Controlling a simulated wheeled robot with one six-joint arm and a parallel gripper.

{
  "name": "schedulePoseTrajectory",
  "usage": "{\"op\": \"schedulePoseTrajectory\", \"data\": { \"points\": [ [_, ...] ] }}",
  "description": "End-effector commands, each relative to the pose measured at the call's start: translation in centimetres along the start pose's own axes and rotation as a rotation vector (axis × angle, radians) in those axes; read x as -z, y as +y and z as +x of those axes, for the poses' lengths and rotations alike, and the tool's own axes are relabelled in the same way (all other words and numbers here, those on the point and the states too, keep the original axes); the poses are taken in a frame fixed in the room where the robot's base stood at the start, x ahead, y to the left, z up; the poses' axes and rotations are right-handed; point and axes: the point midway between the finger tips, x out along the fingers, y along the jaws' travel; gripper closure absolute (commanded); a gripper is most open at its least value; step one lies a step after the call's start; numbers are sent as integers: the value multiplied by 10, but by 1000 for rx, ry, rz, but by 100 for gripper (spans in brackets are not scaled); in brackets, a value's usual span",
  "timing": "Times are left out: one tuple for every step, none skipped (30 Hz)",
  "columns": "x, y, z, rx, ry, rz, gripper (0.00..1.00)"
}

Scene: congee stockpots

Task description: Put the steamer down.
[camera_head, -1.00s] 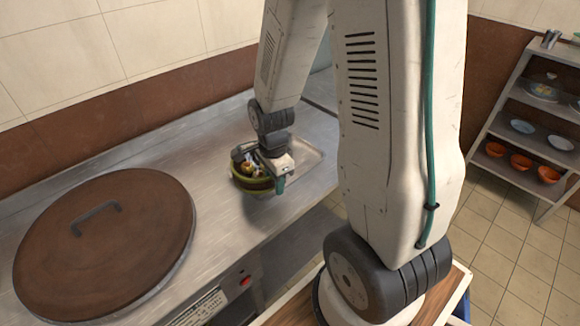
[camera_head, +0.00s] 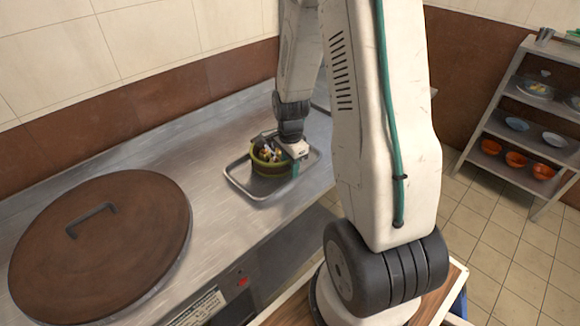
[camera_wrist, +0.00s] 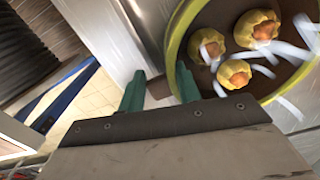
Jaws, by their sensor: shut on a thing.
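The steamer (camera_head: 268,171) is a round, yellow-green rimmed basket with several dumplings inside. It is over the middle of a shallow metal tray (camera_head: 238,184) on the steel counter; I cannot tell whether its base touches the tray. My gripper (camera_head: 295,168) is at the steamer's right side. In the wrist view, the teal fingers of my gripper (camera_wrist: 160,86) are closed on a brown handle at the side of the steamer (camera_wrist: 174,38). Dumplings (camera_wrist: 252,28) and pale streaks like steam show inside it. The steamer's underside is hidden.
A large pot with a brown lid (camera_head: 130,240) fills the counter's left part. Bare counter (camera_head: 205,150) lies between the lid and the tray. A shelf (camera_head: 500,130) with bowls stands at the right, beyond the tiled floor.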

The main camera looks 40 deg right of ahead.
Motion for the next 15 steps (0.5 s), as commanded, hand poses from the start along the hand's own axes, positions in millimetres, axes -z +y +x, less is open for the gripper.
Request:
{"op": "schedulePoseTrajectory", "data": {
  "points": [
    [0,0,5,0,0,0,100],
    [0,0,7,0,0,0,100],
    [0,0,8,1,0,0,100],
    [0,0,8,1,0,0,100],
    [0,0,7,2,0,0,100],
    [0,0,7,2,0,0,100],
    [0,0,7,2,0,0,100],
    [0,0,7,2,0,0,100],
    [0,0,7,2,0,0,100],
    [0,0,8,2,0,0,100],
    [0,0,8,1,0,0,100],
    [0,0,10,1,0,0,100],
    [0,0,10,1,0,0,64],
    [0,0,10,1,0,0,55],
    [0,0,10,1,0,0,45]
  ]
}}
